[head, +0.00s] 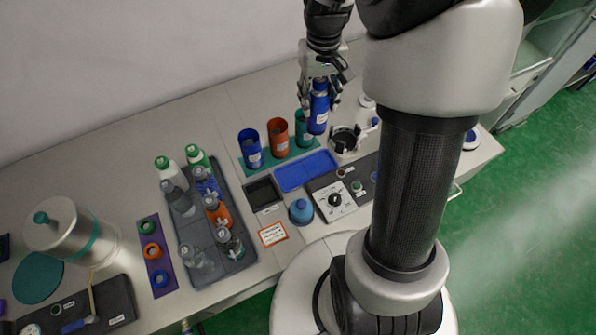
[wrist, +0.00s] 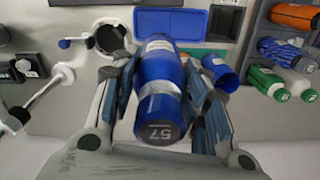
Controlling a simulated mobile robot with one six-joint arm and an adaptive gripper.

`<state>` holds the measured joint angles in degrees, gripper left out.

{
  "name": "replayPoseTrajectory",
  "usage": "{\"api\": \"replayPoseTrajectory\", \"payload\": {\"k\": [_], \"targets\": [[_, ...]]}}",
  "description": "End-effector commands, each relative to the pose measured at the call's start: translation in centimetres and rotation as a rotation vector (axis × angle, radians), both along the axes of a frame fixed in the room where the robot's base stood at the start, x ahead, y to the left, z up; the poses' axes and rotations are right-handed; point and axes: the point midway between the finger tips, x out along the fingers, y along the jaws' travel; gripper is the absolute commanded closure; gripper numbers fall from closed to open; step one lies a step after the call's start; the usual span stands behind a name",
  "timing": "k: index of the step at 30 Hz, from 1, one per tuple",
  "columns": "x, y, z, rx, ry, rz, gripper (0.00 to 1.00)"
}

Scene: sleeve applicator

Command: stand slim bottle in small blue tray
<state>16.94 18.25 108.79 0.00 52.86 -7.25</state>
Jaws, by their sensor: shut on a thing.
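My gripper (head: 320,82) is shut on a slim blue bottle (head: 318,108) with a pale label band. In the wrist view the bottle (wrist: 160,75) lies between the two fingers, its dark end marked 57 facing the camera. In the head view it hangs nearly upright above the bench, behind the small blue tray. The small blue tray (head: 306,171) lies flat on the bench and looks empty; it also shows at the top of the wrist view (wrist: 172,22).
Blue (head: 250,150), orange (head: 278,140) and teal (head: 303,128) cups stand left of the bottle. A grey tray (head: 238,205) holds several bottles. A black-ringed holder (head: 344,140) is at the right. A dial box (head: 333,200) and blue dome (head: 301,212) sit in front.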

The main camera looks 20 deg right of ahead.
Motion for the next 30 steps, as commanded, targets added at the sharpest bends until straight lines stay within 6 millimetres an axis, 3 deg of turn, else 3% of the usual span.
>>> {"api": "replayPoseTrajectory", "payload": {"k": [2, 5, 15, 21, 30], "targets": [[-0.2, -1.2, 0.7, 0.000, -0.001, -0.017, 0.91], [-0.4, -1.6, -0.3, 0.002, 0.004, -0.022, 0.91], [-0.4, -1.5, -9.5, 0.002, 0.006, -0.020, 0.91], [-0.4, -1.5, -13.5, 0.002, 0.004, -0.020, 0.91], [-0.4, -1.6, -15.9, 0.000, 0.002, -0.020, 0.91]]}}
